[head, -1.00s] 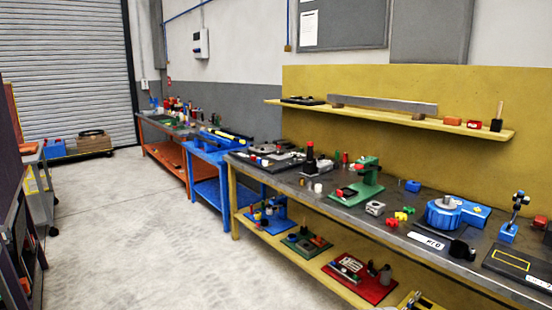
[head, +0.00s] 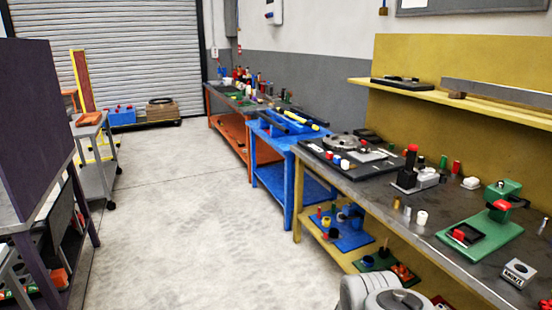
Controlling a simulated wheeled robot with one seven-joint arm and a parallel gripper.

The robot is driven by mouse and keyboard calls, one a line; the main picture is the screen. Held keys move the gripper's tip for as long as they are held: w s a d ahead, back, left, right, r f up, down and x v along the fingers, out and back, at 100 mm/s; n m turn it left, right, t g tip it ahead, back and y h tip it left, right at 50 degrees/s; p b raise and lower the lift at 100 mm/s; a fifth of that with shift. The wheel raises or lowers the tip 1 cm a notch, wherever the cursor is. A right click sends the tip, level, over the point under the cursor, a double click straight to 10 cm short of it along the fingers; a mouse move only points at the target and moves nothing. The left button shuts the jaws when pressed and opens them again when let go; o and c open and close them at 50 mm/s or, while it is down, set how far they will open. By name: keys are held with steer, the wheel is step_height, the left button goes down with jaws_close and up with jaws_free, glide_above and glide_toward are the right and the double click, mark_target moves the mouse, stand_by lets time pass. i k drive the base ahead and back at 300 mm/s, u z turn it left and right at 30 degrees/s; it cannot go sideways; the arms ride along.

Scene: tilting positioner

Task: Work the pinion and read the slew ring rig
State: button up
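A black board (head: 327,156) lies at the far end of the grey bench top, with a grey round ring (head: 341,142) on it; this looks like the slew ring rig. A small white piece and a red and a blue one stand on the board's near part. The pinion and any scale or reading are too small to make out. My gripper is not in view; a rounded grey-white part at the bottom edge looks like my own arm.
The yellow-legged bench (head: 400,205) runs along the right, with a green press-like stand (head: 492,220) on it. A blue bench (head: 290,150) and an orange bench stand beyond. A dark cabinet (head: 35,130) and a grey cart (head: 88,160) are at left. The floor between is clear.

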mark_target(363, 150)
steer(key=u, duration=0.05)
steer(key=i, duration=2.65)
steer(key=z, duration=0.4)
steer(key=i, duration=1.4)
steer(key=z, duration=0.2)
